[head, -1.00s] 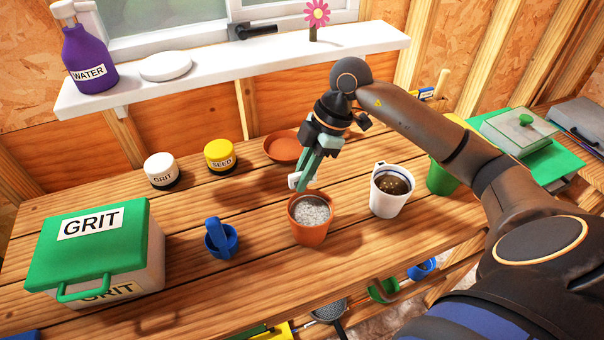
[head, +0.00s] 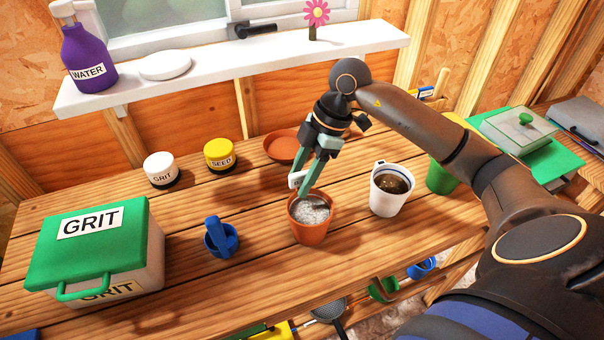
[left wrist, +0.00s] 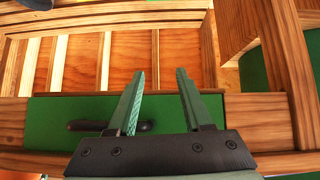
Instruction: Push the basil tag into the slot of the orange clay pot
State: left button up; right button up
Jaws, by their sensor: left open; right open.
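The orange clay pot (head: 311,233) stands upright on the bench, filled with grey grit. My right gripper (head: 305,187) is open, pointing down at the pot's back left rim. A small white piece (head: 296,180) shows by its fingertips, just above the rim. It may be the basil tag, but no lettering can be read. The slot is hidden, and I cannot tell whether the white piece is in it. My left gripper (left wrist: 160,73) shows only in the left wrist view, open and empty.
A white mug (head: 388,204) of dark soil stands right of the pot, a blue scoop (head: 220,238) left of it. An orange saucer (head: 282,146) lies behind. A green-lidded grit box (head: 88,242) fills the left. The bench front is clear.

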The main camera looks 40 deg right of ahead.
jog(key=v, duration=1.2)
jog(key=shift+d+r, duration=0.2)
jog(key=shift+r, duration=0.05)
jog(key=shift+s, duration=0.1)
